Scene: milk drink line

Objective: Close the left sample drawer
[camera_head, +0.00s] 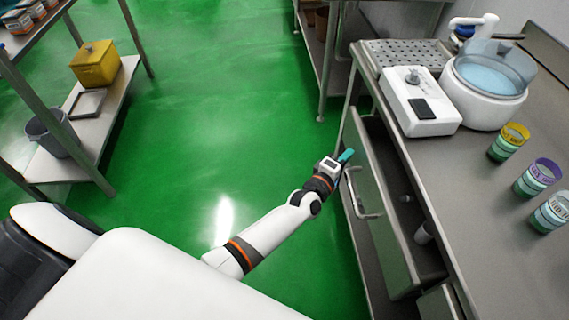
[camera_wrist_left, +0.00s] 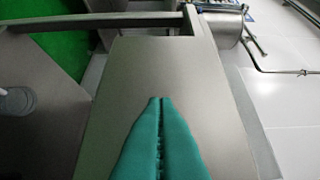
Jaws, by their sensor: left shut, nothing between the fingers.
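The left sample drawer (camera_head: 372,208) stands open under the edge of the steel counter. Its front, with a bar handle (camera_head: 365,196), is out from the counter, and its inside shows between the two. My left gripper (camera_head: 347,156) has teal fingers and is shut and empty. It is close to the far end of the drawer front; I cannot tell whether it touches. In the left wrist view, the shut fingers (camera_wrist_left: 160,100) point along a plain grey panel (camera_wrist_left: 150,62), and I cannot tell which part this is. My right gripper is not in view.
On the counter (camera_head: 478,190) stand a white device (camera_head: 420,102), a round bath (camera_head: 488,90) and three labelled cups (camera_head: 534,177). The green floor (camera_head: 215,130) left of my arm is clear, up to a shelf rack (camera_head: 92,140).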

